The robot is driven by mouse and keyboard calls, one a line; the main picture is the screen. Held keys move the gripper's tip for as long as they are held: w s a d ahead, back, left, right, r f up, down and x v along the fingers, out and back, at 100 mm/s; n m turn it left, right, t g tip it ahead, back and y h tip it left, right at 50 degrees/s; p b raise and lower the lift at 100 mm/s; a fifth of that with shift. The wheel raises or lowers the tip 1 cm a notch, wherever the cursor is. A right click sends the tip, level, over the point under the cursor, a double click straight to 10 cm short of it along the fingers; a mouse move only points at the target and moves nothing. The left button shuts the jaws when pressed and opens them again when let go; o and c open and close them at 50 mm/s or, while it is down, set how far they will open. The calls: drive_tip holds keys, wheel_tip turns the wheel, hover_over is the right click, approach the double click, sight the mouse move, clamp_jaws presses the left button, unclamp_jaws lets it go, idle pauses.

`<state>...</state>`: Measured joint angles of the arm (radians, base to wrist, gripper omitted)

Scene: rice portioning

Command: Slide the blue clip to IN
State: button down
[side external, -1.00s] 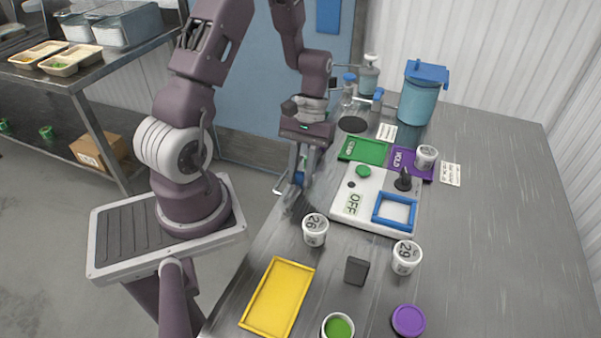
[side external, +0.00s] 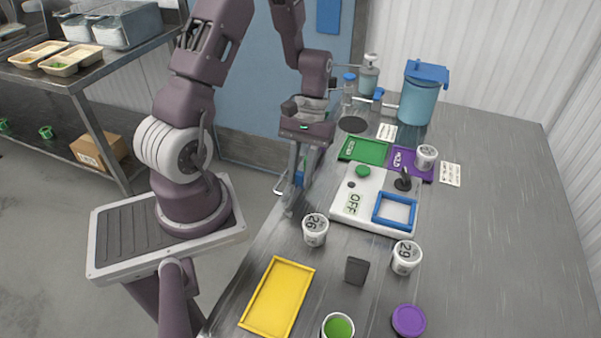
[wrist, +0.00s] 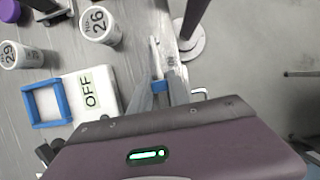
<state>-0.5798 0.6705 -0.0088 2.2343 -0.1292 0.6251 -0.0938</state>
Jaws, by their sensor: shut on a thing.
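In the side external view my gripper (side external: 291,200) points down at the table's left edge, beside the white control box. A small blue piece, which looks like the blue clip (side external: 300,174), shows between its fingers. In the wrist view the blue clip (wrist: 160,85) is between my two fingers (wrist: 163,72), which are shut on it. A pale narrow strip lies just beyond the fingertips in that view. The fingers hide most of the clip and its surroundings. I cannot read an IN mark in any view.
The white box (side external: 345,221) with an OFF label, green button, black lever and blue frame (side external: 378,217) is right of my gripper. White cups 26 (side external: 315,230) and 29 (side external: 406,257) stand nearer the camera. A yellow tray (side external: 246,325) lies in front. The table's right side is clear.

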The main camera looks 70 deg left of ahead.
sight(292, 199)
idle(0.3)
drive_tip(key=shift+s+d, duration=1.45)
drive_tip(key=c, duration=1.2)
unclamp_jaws()
drive_tip(key=shift+c, duration=0.2)
drive_tip(key=shift+w+a+r, duration=0.1)
drive_tip(key=shift+r, duration=0.15)
drive_tip(key=v, duration=0.6)
drive_tip(key=shift+a+r, duration=0.1)
drive_tip(key=shift+r, duration=0.2)
